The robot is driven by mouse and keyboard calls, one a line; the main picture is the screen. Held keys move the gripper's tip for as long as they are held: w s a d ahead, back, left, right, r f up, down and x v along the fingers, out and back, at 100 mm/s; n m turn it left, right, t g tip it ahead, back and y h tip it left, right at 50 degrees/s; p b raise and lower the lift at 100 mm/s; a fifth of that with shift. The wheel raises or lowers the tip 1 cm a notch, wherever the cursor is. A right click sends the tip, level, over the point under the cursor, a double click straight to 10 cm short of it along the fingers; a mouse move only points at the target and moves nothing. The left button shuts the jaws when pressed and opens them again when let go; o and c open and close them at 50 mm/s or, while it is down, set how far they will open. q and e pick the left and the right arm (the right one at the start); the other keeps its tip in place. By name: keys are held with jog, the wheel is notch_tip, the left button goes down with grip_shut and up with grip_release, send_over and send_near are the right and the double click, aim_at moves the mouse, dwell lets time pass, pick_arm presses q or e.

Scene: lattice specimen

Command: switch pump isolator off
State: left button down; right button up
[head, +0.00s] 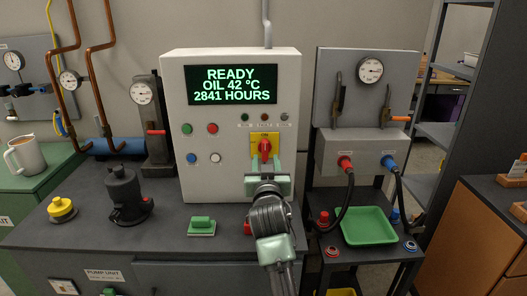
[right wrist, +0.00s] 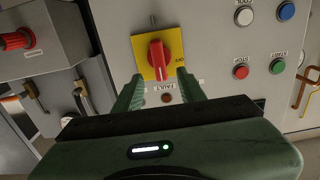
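The pump isolator is a red rotary knob (head: 265,148) on a yellow plate (head: 257,138) on the front of the pale control cabinet. In the head view its handle stands about upright. The knob also shows in the right wrist view (right wrist: 157,56), where the cabinet appears upside down and small lettering on the plate is hard to read. My right gripper (head: 265,166) is in front of the knob. In the right wrist view its two green fingers (right wrist: 160,85) are apart, with their tips short of the knob and nothing between them. My left gripper is not in view.
Push buttons (head: 200,128) and small lamps surround the isolator on the cabinet. The display (head: 232,85) reads READY, OIL 42 °C, 2841 HOURS. A green tray (head: 368,238) and hoses stand at right; a dark pump fitting (head: 125,195) stands on the bench at left.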

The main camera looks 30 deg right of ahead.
aim_at(265, 151)
jog(key=p+x, duration=0.1)
jog(key=x, duration=0.5)
jog(key=shift+w+d, duration=0.2)
jog(key=shift+w, duration=0.15)
jog(key=shift+f, duration=0.1)
grip_shut()
